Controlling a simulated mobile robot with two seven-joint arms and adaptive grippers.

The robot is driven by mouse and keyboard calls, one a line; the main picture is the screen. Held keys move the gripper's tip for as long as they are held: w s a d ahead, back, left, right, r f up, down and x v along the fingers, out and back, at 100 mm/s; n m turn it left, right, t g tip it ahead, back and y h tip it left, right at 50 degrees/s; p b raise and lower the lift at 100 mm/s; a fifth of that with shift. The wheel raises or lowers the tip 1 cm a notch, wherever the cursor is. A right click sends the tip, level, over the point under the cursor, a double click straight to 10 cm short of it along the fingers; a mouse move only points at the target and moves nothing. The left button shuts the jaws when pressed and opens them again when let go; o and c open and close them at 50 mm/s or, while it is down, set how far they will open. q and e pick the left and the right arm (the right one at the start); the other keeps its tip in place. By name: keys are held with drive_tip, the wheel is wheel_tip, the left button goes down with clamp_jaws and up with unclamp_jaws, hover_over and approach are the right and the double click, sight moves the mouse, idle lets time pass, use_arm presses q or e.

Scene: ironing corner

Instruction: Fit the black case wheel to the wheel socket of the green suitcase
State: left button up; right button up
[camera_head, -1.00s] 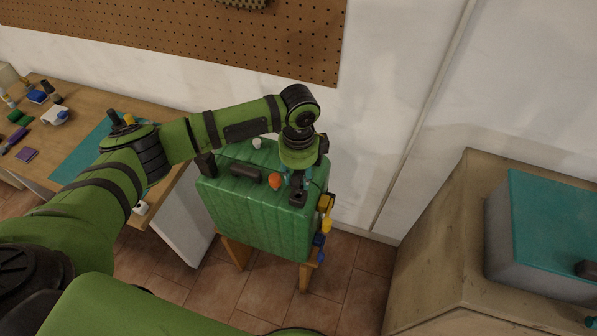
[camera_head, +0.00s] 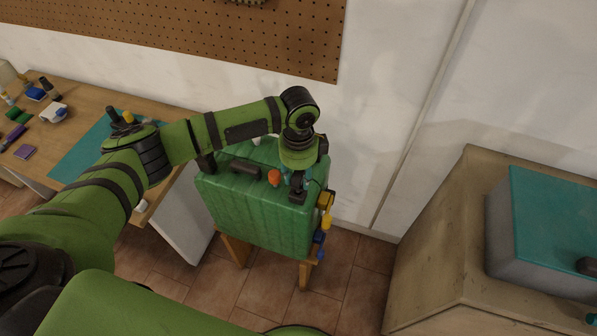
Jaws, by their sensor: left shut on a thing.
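The green suitcase (camera_head: 250,210) stands upright on a small wooden stand, with a dark handle (camera_head: 245,169) on its upper side. My left gripper (camera_head: 298,192) points down at the right end of the suitcase's top. It is shut on a small dark thing, apparently the black case wheel (camera_head: 298,198), mostly hidden by the fingers. I cannot tell whether the wheel touches the suitcase. The wheel socket is not distinguishable, as the gripper covers that corner. Another black part (camera_head: 205,163) shows at the suitcase's top left corner. My right gripper is out of view.
An orange knob (camera_head: 274,177) is on the suitcase top, close left of the gripper. Yellow and blue items (camera_head: 325,220) hang at its right side. A cluttered wooden table (camera_head: 75,115) is left; a wooden cabinet (camera_head: 440,240) with a grey-teal box (camera_head: 545,225) is right.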

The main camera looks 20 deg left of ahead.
use_arm(q)
drive_tip(key=shift+f+b, duration=0.5)
drive_tip(key=shift+f, duration=0.85)
drive_tip(key=o, duration=1.2)
drive_tip(key=shift+o, duration=0.2)
wheel_tip(320, 180, up, 12)
